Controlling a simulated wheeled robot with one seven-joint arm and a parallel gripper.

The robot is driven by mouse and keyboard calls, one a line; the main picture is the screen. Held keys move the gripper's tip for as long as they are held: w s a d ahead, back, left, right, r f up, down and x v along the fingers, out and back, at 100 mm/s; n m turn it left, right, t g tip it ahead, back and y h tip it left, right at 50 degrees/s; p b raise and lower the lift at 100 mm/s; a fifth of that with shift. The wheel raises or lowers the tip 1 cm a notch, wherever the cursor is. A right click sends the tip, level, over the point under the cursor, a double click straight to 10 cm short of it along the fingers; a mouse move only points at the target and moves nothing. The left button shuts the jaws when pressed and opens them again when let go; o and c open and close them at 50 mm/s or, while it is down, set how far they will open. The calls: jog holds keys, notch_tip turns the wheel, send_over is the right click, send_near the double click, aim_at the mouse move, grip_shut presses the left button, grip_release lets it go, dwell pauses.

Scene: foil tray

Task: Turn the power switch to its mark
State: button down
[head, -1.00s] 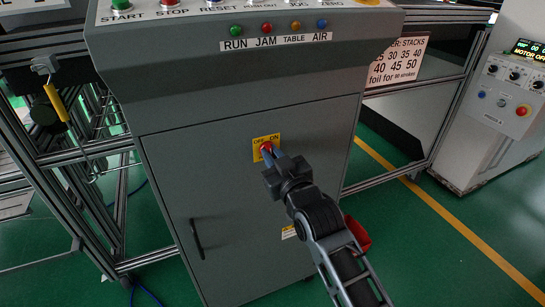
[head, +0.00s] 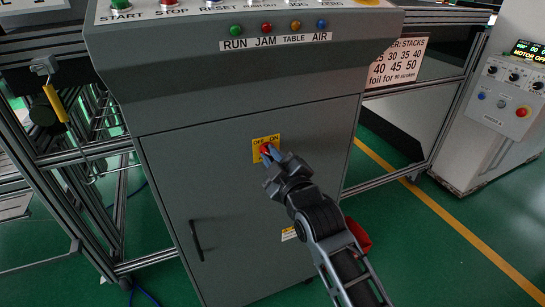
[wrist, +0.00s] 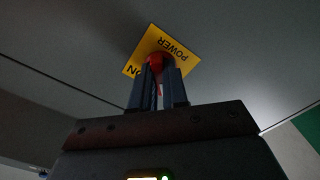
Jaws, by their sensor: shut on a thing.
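The power switch (head: 264,149) is a red knob on a yellow plate (head: 258,158) lettered OFF and ON, on the front of the grey cabinet. My gripper (head: 271,153) reaches it from the lower right with its fingers shut on the knob. In the wrist view the red knob (wrist: 155,60) sits between the two fingers (wrist: 158,84), and the plate (wrist: 178,50) behind reads POWER and ON, tilted in the picture. The fingers hide part of the knob and plate, so I cannot tell exactly where the knob points.
The cabinet door (head: 235,220) has a black handle (head: 196,240) at lower left. Above is a panel with RUN, JAM, TABLE and AIR lamps (head: 266,28). A red object (head: 358,234) is on the floor behind my arm. Green floor is open to the right.

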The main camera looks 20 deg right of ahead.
dwell(0.4)
jog(key=c, duration=1.1)
grip_release()
jog(key=shift+c, duration=0.2)
jog(key=s, duration=0.7)
jog(key=shift+s+b, duration=0.35)
jog(key=shift+s, duration=0.05)
